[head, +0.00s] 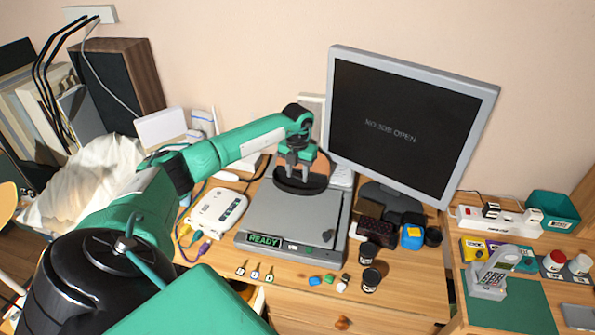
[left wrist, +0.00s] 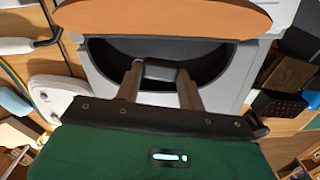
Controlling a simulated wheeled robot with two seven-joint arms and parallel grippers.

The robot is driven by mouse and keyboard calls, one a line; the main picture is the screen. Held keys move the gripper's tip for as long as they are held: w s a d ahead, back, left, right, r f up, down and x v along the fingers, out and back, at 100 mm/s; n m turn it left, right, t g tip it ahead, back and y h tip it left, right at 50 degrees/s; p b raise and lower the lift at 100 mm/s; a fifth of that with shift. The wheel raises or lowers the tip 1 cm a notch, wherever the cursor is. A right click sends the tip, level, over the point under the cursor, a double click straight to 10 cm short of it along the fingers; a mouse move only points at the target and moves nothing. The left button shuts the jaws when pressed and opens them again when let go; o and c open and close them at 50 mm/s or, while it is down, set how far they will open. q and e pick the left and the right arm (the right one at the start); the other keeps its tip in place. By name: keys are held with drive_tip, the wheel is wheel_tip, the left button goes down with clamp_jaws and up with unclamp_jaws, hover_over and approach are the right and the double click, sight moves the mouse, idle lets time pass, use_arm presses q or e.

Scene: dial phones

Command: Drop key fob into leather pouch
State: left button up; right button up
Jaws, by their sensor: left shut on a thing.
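My left gripper (head: 301,163) is above the grey flat device, with its fingers pointing down. In the left wrist view the fingers (left wrist: 160,82) are shut on a small dark grey block (left wrist: 160,70), which looks like the key fob. Directly below is a dark, round, open-topped shape (head: 300,184), seen as a black hollow in the left wrist view (left wrist: 108,62); it may be the leather pouch, but its material is unclear. A tan-orange band (left wrist: 165,18) crosses the top of that view; I cannot tell what it is. My right gripper is not in view.
The grey device (head: 285,222) lies flat on the wooden desk, with a monitor (head: 405,120) behind it to the right. A white router (head: 217,207) is to its left. Two dark cups (head: 370,279), small coloured blocks and key-like pieces (head: 255,273) lie in front.

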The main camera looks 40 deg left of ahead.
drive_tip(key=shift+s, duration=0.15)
use_arm(q)
drive_tip(key=o, duration=0.7)
drive_tip(key=shift+o, duration=0.2)
drive_tip(key=shift+r, duration=0.2)
wheel_tip(320, 180, up, 14)
drive_tip(key=b, duration=0.2)
drive_tip(key=shift+f, duration=0.25)
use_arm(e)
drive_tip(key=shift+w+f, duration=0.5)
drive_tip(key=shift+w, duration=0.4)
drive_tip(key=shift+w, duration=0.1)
